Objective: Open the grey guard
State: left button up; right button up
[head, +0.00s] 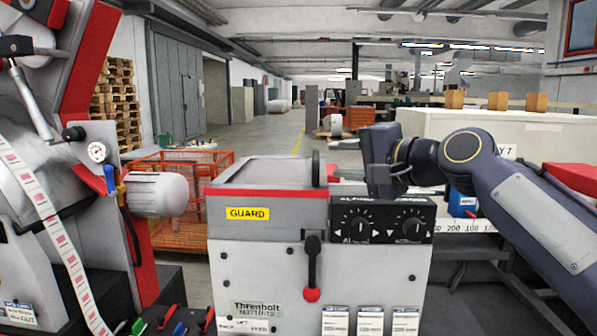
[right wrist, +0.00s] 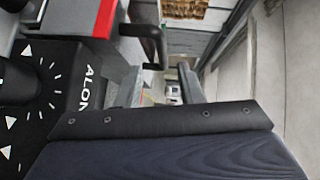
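The grey guard (head: 268,207) is a low box-like cover with a red band and a yellow GUARD label, on top of the white machine body. It looks lowered. A black upright handle (head: 316,169) stands at its right end; a black bar handle also shows in the right wrist view (right wrist: 150,38). My right gripper (head: 352,173) is to the right of the handle, above the dial panel, apart from it. In the right wrist view its fingers (right wrist: 157,85) look spread with nothing between them. My left gripper is not in view.
A black dial panel (head: 380,221) sits just below my right gripper. A black lever with a red knob (head: 312,294) hangs on the machine front. A grey motor (head: 156,194) and a dial gauge (head: 97,152) stand left of the guard. Space above the guard is clear.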

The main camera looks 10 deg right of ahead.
aim_at(316, 154)
jog(key=shift+x, duration=0.8)
jog(key=p+x, duration=0.2)
jog(key=x, duration=0.3)
jog(key=shift+w+a+r, duration=0.15)
jog(key=shift+w+a, duration=0.05)
jog(key=shift+a, duration=0.05)
grip_shut()
